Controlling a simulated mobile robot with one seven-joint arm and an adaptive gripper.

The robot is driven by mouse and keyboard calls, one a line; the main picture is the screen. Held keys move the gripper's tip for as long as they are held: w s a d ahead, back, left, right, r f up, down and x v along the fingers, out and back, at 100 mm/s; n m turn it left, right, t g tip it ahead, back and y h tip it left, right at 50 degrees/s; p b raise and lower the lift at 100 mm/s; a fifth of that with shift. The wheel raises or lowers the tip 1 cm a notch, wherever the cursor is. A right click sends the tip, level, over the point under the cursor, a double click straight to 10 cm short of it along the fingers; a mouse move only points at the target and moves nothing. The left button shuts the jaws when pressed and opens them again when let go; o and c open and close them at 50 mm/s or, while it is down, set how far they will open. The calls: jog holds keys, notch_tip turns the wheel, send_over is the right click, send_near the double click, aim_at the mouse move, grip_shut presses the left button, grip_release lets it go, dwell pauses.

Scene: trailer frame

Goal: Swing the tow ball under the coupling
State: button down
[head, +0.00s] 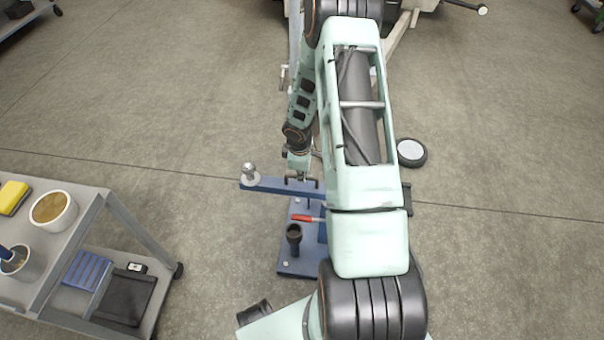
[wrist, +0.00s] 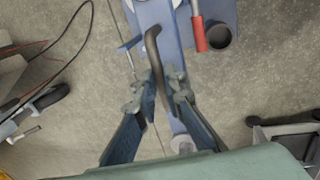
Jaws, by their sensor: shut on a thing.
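The tow ball (head: 250,170) is a shiny metal ball on a round flange at the left end of a blue swing arm (head: 272,185). The ball end also shows low in the wrist view (wrist: 182,145). A dark bent handle (wrist: 153,45) stands on the arm. My gripper (head: 300,174) is over the arm, right of the ball, its fingers around the handle; in the wrist view the fingers (wrist: 158,85) are either side of it. I cannot make out the coupling; my arm covers much of the trailer front.
A blue base (head: 290,268) carries a red-gripped lever (head: 307,217) and a black cup (head: 293,236). A grey cart (head: 80,215) with pots stands at left. A wheel (head: 411,152) lies right of my arm. The trailer frame (head: 400,35) is at the back. Floor left of the ball is clear.

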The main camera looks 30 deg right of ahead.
jog(key=shift+w, duration=0.1)
jog(key=shift+w+d+m, duration=0.65)
jog(key=shift+w+m, duration=0.1)
jog(key=shift+m, duration=0.25)
jog(key=w+d+m+g+b, duration=0.2)
jog(key=d+m+b, duration=0.3)
jog(key=d+m, duration=0.9)
jog(key=shift+m+g+h, duration=0.3)
jog(key=shift+m+g, duration=0.2)
jog(key=shift+m, duration=0.5)
jog(key=shift+s, duration=0.15)
jog(key=c, duration=2)
grip_release()
